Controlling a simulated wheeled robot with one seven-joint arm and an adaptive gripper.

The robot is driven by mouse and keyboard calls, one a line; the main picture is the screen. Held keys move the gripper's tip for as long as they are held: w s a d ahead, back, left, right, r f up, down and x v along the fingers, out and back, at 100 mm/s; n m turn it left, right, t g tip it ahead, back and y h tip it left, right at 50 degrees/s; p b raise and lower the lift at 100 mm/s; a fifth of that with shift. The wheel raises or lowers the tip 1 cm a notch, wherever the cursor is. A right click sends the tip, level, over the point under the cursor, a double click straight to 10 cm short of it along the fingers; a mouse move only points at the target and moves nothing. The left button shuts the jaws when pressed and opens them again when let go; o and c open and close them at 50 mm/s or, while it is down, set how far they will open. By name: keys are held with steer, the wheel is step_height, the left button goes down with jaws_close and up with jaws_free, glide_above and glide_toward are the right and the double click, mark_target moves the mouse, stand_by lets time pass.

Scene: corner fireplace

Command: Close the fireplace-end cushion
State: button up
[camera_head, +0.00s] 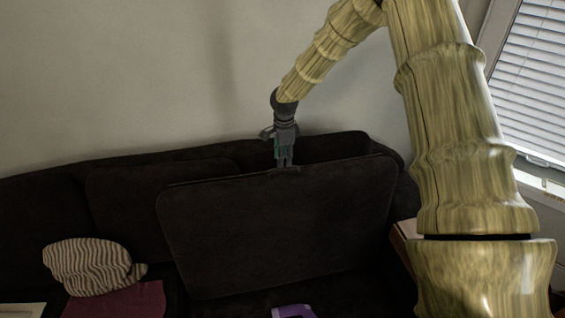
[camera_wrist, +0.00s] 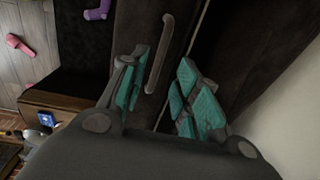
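The dark cushion (camera_head: 275,235) is a large panel standing tilted up in front of the sofa back, with its upper edge raised. A slim grey handle (camera_head: 286,170) sits on that edge. My gripper (camera_head: 284,162) points down at the handle from above. In the wrist view the cushion (camera_wrist: 140,18) runs up the middle, with the bar handle (camera_wrist: 160,60) along it. My gripper's teal-padded fingers (camera_wrist: 163,92) are spread apart with a gap between them, and the handle's near end lies close to that gap. Whether a finger touches the handle cannot be told.
The dark sofa back (camera_head: 130,190) and a plain wall (camera_head: 120,70) stand behind. A striped pillow (camera_head: 88,266), maroon cloth (camera_head: 118,302) and purple item (camera_head: 293,311) lie at the front. A pink item (camera_wrist: 18,44) lies on the floor. A window with blinds (camera_head: 535,80) is right.

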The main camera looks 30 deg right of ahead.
steer(key=shift+f+p, duration=0.5)
steer(key=shift+f, duration=1.45)
jaws_close()
